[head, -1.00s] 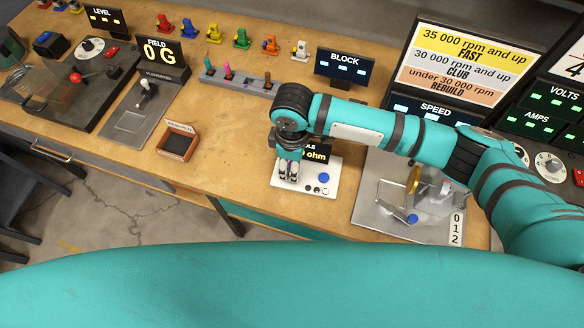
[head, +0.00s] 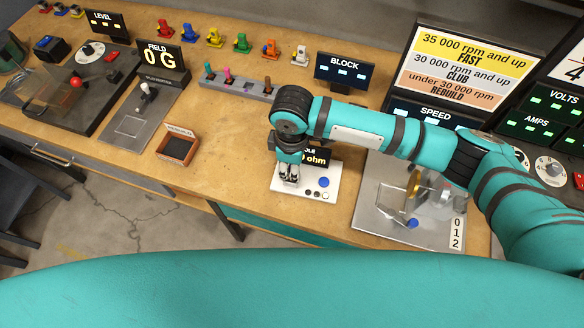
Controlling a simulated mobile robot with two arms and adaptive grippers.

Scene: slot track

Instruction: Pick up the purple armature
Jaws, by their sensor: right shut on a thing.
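My right gripper (head: 289,178) points down over the white meter pad (head: 326,170), near its left end. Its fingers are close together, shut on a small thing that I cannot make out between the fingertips. I see no clearly purple armature anywhere in view; the held thing's colour is hidden. The grey rack (head: 240,88) behind holds a teal armature (head: 210,72), a pink one (head: 227,75) and a brown one (head: 267,83), all upright. My left gripper is not in view.
The small orange-brown bin (head: 179,146) stands left of the pad. The steel fixture (head: 375,215) with a brass wheel is to the right. The BLOCK display (head: 345,73) stands behind my right arm. Coloured stands line the back. The wood between bin and pad is clear.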

